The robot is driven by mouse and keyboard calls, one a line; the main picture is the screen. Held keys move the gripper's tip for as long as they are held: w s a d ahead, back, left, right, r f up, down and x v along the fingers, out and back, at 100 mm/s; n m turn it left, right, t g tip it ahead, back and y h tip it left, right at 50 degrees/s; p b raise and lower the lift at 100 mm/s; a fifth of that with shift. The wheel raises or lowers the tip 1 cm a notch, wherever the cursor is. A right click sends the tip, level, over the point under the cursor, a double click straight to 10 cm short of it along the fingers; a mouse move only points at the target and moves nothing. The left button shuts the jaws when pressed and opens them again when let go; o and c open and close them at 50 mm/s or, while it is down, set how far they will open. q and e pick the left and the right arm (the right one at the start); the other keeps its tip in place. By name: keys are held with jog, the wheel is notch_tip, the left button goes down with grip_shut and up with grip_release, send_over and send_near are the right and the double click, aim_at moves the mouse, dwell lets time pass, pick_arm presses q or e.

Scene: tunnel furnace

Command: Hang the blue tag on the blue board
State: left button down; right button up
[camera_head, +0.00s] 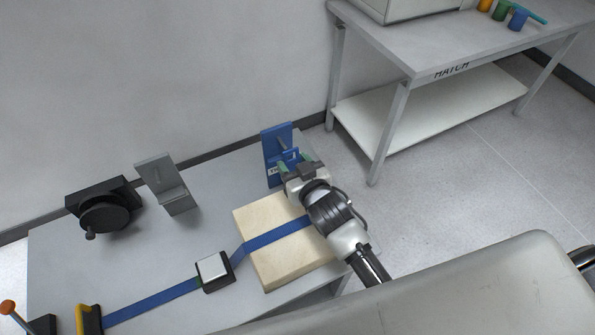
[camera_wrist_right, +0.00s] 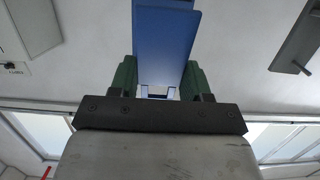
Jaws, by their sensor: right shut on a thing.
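The blue board (camera_head: 271,140) stands upright at the back right corner of the grey table, with a peg on its face and a white label low down. My right gripper (camera_head: 290,161) is at the front of the board, its green fingers shut on the blue tag (camera_head: 290,155). The tag is mostly hidden by the fingers. I cannot tell whether it is on the peg. In the right wrist view, blue surfaces (camera_wrist_right: 165,45) show between and beyond the fingers (camera_wrist_right: 157,80); tag and board are hard to separate there. My left gripper is not in view.
A cream block (camera_head: 258,262) with a blue strap lies just before my right gripper. A grey bracket (camera_head: 158,180) and a black crank device (camera_head: 100,207) stand to the left. A second table (camera_head: 420,55) with cups is at the back right.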

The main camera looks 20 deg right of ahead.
aim_at(278, 145)
jog(key=shift+b+x, duration=1.15)
jog(key=shift+x, duration=0.9)
jog(key=shift+w+a+f, duration=0.1)
jog(key=shift+w, duration=0.5)
jog(key=shift+w+f, duration=0.1)
jog(key=shift+w, duration=0.05)
jog(key=o, duration=1)
jog(key=shift+c, duration=0.2)
jog(key=shift+f, duration=0.1)
jog(key=b+v, duration=0.1)
jog(key=v, duration=1)
